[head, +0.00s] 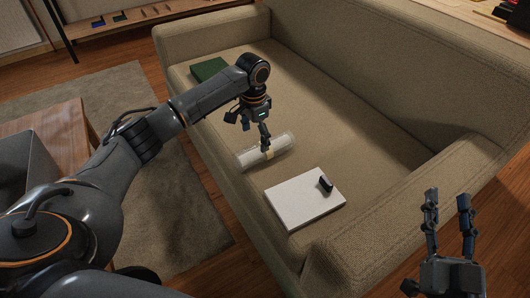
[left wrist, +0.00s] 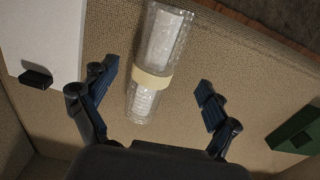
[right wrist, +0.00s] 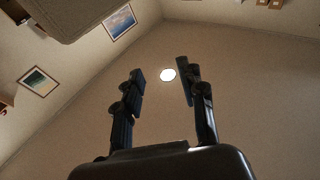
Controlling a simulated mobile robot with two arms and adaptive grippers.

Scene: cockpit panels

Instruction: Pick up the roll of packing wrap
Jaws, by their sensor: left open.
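The roll of packing wrap (head: 281,147) is a clear, shiny cylinder with a cream band around its middle. It lies on the sofa seat. In the left wrist view the roll (left wrist: 164,43) is ahead of my gripper, with its near end between the open fingers in the picture. My left gripper (head: 264,143) is open above the roll; in its wrist view the fingers (left wrist: 157,85) are spread and hold nothing. I cannot tell how high above the roll they are. My right gripper (head: 449,205) is open and empty beyond the sofa's right arm, with its fingers (right wrist: 163,75) pointing upward.
A white flat box (head: 295,203) with a small black object (head: 325,184) on it lies close to the roll. A green object (head: 209,69) is at the seat's far left. The sofa backrest (head: 350,50) rises behind.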

